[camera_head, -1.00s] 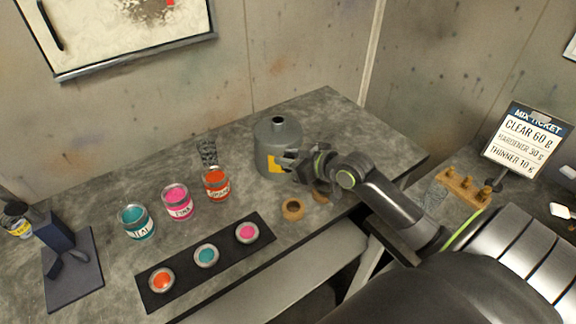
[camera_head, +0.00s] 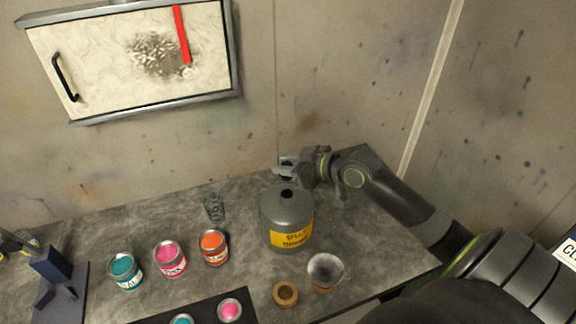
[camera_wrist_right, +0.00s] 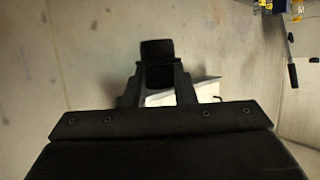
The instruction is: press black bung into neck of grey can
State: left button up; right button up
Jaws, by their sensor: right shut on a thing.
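The grey can (camera_head: 287,213) with a yellow label stands upright on the bench in the head view. Its short neck (camera_head: 287,193) shows a dark top. My right gripper (camera_head: 285,168) is just above and behind the neck in the picture, apart from it. In the right wrist view, my right gripper (camera_wrist_right: 158,85) is shut on a black block-like piece, the black bung (camera_wrist_right: 157,49), which stands out beyond the fingers. The bung is hard to make out in the head view. My left gripper is not in view.
Orange (camera_head: 213,247), pink (camera_head: 170,259) and teal (camera_head: 125,272) paint tins stand left of the can. A glass (camera_head: 214,208) is behind them. The bench right of the can is clear.

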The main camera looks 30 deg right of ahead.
jog(key=shift+a, duration=0.15)
jog(key=shift+d+f+b, duration=0.25)
jog(key=shift+f+b, duration=0.2)
jog(key=shift+f, duration=0.15)
notch_tip(320, 180, down, 2)
jog(key=shift+a+f+b, duration=0.1)
jog(key=shift+b, duration=0.85)
jog(key=shift+f+b, duration=0.65)
jog(key=shift+f, duration=0.15)
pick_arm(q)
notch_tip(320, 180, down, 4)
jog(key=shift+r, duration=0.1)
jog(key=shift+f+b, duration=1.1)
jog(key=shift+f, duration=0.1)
pick_arm(e)
jog(key=shift+f, duration=1.35)
jog(key=o, duration=1.1)
jog(key=shift+c, duration=0.2)
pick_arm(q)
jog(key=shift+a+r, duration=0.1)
